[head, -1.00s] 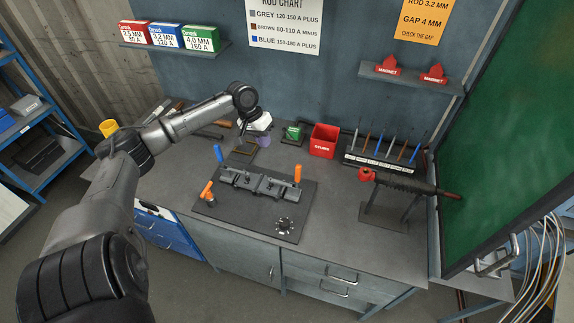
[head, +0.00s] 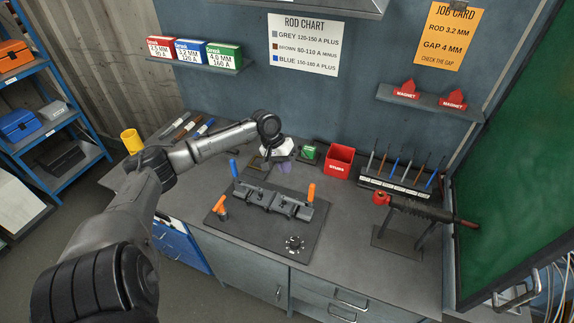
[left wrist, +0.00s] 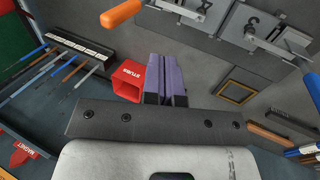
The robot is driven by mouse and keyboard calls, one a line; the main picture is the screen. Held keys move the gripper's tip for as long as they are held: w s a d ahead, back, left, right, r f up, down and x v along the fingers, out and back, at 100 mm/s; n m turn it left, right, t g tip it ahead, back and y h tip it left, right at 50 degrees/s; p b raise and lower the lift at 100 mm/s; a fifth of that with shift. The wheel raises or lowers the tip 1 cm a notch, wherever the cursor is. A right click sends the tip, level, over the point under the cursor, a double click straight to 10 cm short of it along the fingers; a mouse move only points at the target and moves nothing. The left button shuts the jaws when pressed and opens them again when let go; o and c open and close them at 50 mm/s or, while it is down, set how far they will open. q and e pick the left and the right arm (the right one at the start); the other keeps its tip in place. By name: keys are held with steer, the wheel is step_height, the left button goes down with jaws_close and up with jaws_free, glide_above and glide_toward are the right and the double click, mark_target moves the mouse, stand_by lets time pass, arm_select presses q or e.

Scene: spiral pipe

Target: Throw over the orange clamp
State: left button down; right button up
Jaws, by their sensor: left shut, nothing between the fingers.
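The clamp fixture (head: 272,200) lies on a dark plate on the bench. The orange clamp handle (head: 311,193) stands upright at its right end. A blue clamp handle (head: 234,168) stands at its left end. Another orange-topped part (head: 221,207) is at the plate's left front. My left gripper (head: 285,166), with purple fingers, is behind the fixture and apart from the handles. In the left wrist view its fingers (left wrist: 165,82) are together and empty. An orange handle (left wrist: 121,13) shows at the top there, apart from the fingers. My right gripper is out of view.
The rod rack (head: 397,182) and a dark stand with a pipe (head: 405,222) are to the right. A green screen (head: 514,165) bounds the right side.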

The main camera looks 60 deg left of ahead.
mark_target(311, 195)
arm_select(q)
steer(key=w+d+f, duration=0.4)
steer(key=d+f, duration=0.1)
steer(key=f, duration=0.1)
steer(key=shift+w+f, duration=0.15)
steer(key=shift+f, duration=0.05)
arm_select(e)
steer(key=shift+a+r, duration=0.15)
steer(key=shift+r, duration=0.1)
